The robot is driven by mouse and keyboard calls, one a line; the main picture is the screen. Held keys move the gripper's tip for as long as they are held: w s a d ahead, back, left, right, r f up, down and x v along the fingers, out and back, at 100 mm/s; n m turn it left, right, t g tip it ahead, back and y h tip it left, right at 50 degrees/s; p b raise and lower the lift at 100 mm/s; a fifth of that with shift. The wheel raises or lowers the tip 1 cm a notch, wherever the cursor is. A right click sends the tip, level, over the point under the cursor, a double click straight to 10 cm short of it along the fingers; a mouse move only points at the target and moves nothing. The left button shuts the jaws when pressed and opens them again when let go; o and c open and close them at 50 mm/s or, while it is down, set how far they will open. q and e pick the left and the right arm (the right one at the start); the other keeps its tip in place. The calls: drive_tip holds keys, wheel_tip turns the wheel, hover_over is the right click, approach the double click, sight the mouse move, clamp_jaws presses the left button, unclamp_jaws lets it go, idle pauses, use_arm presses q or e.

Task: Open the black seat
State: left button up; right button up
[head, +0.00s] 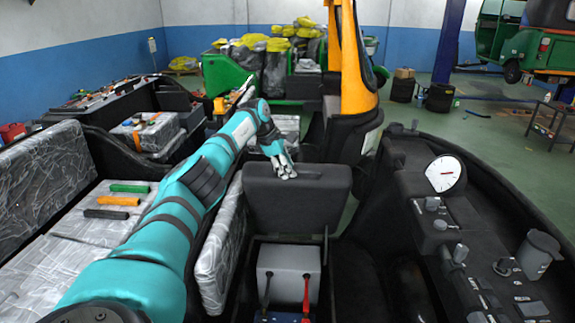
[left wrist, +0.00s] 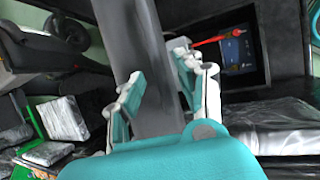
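The black seat (head: 297,200) stands raised, about upright, behind the open compartment it covers. My left gripper (head: 284,168) is at the top edge of the seat in the head view. In the left wrist view the gripper's fingers (left wrist: 165,95) lie on either side of the dark seat panel (left wrist: 142,50) and appear closed on its edge. The exact contact is partly hidden. My right gripper is in neither view.
The open compartment holds a grey battery-like box (head: 289,274) with red and dark cables. A dashboard with a white gauge (head: 443,173) is at right. Plastic-wrapped seats (head: 105,215) lie at left. A yellow pillar (head: 355,70) rises behind the seat.

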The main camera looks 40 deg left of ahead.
use_arm(q)
drive_tip(key=shift+f, duration=0.1)
clamp_jaws()
idle(0.5)
